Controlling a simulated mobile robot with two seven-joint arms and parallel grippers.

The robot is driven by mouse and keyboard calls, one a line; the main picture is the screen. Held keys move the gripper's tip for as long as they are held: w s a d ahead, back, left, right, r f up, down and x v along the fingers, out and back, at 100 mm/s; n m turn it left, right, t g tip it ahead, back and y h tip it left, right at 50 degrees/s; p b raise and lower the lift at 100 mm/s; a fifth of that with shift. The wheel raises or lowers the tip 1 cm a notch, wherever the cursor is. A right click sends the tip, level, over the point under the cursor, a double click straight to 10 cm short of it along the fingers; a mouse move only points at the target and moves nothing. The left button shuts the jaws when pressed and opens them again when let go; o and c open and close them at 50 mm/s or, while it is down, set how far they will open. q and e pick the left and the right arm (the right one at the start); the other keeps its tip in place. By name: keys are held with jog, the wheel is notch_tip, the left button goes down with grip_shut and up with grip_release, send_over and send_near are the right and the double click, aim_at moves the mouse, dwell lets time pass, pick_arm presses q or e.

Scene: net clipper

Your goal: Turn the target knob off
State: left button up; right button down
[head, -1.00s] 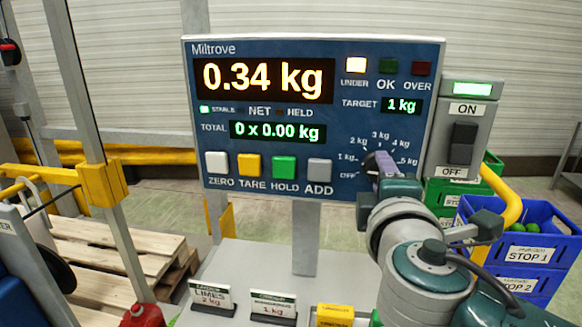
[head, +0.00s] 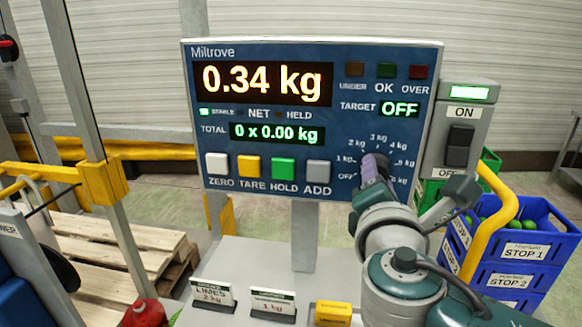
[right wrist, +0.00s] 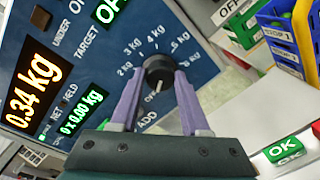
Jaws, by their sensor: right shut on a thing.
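The target knob (right wrist: 158,70) is a black round knob on the blue Miltrove scale panel (head: 210,135). In the right wrist view it sits between the two purple fingers of my right gripper (right wrist: 160,80), which is shut on it. A white mark shows on the knob's face. In the head view my right gripper (head: 376,168) covers most of the knob and part of the dial. The TARGET display (head: 400,109) reads OFF. The UNDER, OK and OVER lamps are dark. The main display (head: 262,82) reads 0.34 kg. My left gripper is not in view.
An ON/OFF rocker switch (head: 459,145) with a lit green lamp is right of the panel. White, yellow, green and grey buttons (head: 283,169) line its lower edge. Blue crates (head: 520,250) and a yellow rail stand at right. Small cards stand on the grey surface below.

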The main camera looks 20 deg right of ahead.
dwell(0.4)
jog(key=shift+c, duration=1.9)
grip_release()
jog(key=shift+s, duration=0.1)
jog(key=b+v, duration=0.1)
jog(key=v, duration=0.8)
jog(key=shift+s+a+b, duration=0.25)
jog(key=shift+s+b, duration=0.05)
jog(key=shift+s, duration=0.05)
